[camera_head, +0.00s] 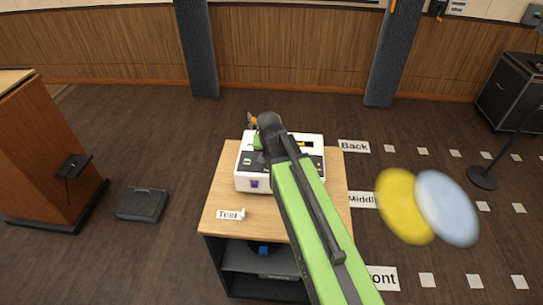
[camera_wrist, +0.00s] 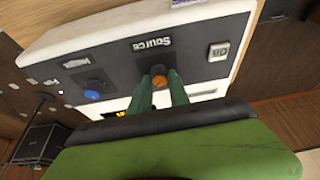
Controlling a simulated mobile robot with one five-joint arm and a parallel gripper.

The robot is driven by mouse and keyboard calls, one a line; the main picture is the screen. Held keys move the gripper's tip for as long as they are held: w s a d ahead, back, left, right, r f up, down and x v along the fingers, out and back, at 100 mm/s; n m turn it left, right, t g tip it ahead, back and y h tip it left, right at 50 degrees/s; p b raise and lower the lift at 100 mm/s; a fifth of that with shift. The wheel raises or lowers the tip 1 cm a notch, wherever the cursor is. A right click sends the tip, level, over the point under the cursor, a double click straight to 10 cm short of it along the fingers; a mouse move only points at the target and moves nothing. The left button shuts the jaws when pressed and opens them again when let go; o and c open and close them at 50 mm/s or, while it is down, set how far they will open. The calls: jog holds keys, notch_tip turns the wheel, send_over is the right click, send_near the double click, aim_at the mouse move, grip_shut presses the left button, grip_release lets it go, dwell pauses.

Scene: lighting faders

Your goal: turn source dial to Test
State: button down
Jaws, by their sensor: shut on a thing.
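The white console (camera_head: 240,176) with a dark panel stands on the wooden cabinet top; it fills much of the wrist view (camera_wrist: 115,40). The upside-down Source label (camera_wrist: 152,44) is printed on its panel. Just below the label, the source dial (camera_wrist: 159,83), with an orange part, sits between the two green fingers of my gripper (camera_wrist: 162,90). My gripper is shut on this dial. The fingers hide its sides, and I cannot read its setting. In the head view my green arm covers part of the console. A card reading Test (camera_head: 229,214) lies on the cabinet top.
Yellow (camera_head: 403,205) and pale blue (camera_head: 446,207) discs show at right. A dark box (camera_head: 142,204) lies on the floor at left.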

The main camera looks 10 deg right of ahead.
dwell(0.4)
jog(key=c, duration=1.3)
grip_release()
jog(key=shift+o, duration=0.2)
jog(key=shift+r, duration=0.1)
jog(key=p+v, duration=1.6)
jog(key=v, duration=0.1)
jog(key=shift+r, duration=0.2)
jog(key=shift+a, duration=0.1)
